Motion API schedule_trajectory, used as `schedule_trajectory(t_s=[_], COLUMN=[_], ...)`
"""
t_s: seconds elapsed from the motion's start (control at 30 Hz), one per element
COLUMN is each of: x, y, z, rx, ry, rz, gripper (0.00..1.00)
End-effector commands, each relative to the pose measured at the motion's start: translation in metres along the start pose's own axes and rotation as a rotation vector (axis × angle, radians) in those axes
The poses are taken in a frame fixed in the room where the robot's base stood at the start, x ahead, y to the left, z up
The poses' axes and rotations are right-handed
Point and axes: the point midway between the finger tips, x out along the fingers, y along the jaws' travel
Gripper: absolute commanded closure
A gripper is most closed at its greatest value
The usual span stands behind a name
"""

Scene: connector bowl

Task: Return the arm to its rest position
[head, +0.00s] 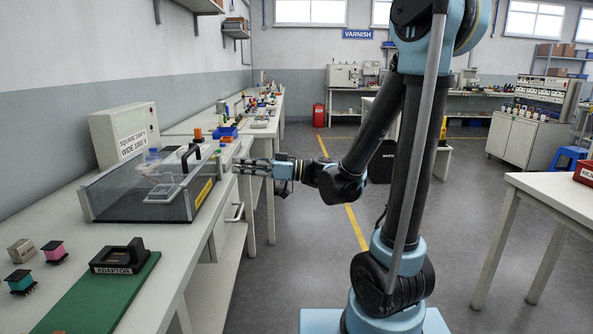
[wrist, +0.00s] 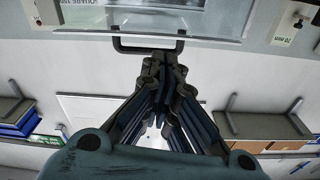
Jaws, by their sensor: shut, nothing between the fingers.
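My gripper (head: 240,166) is stretched out to the left in the head view, its fingers at the right side of a clear-sided test box (head: 140,204) on the left bench. In the wrist view my gripper (wrist: 160,66) shows its fingers drawn together, with nothing between them. A dark handle (wrist: 148,49) lies just beyond the fingertips there; whether they touch it cannot be told. My arm reaches from the column at the right of the head view, bent at the elbow and roughly level at the wrist.
The left bench (head: 150,285) carries a grey box (head: 124,133), a black adaptor (head: 119,256) on a green board, and small coloured parts. A white table (head: 560,195) stands at right. The floor between (head: 310,240) is open.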

Motion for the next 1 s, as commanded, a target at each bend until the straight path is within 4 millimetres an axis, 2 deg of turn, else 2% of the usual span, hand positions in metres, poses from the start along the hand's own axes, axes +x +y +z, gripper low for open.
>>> schedule_trajectory(t_s=[0.27,0.47,0.77,1.0], x=[-0.046,-0.092,-0.178,-0.258], y=[-0.006,-0.012,-0.025,-0.044], z=[0.044,0.079,0.127,0.158], rx=[0.17,0.307,0.523,0.689], ry=[-0.289,-0.482,-0.727,-0.875], rz=[0.133,0.28,0.579,0.882], gripper=[1.0,1.0,1.0,1.0])
